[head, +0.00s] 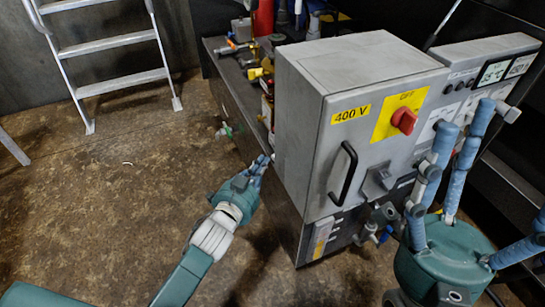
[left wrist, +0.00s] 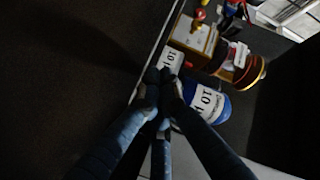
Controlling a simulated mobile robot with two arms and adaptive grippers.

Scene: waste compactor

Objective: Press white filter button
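The grey control cabinet (head: 375,110) stands right of centre, with a 400 V label, a red rotary switch (head: 403,120) and a black handle. The instrument panel (head: 472,88) at its right has a screen and small dark buttons. I cannot make out a white filter button for certain; my right fingers cover part of the panel. My right gripper (head: 458,150) has its blue fingers spread in front of the panel; contact cannot be told. My left gripper (head: 262,164) is low beside the cabinet's left side.
A low workbench (head: 236,90) with tools and coloured items runs behind the cabinet. A metal ladder (head: 108,45) stands at the back left. The brown floor at left is mostly clear.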

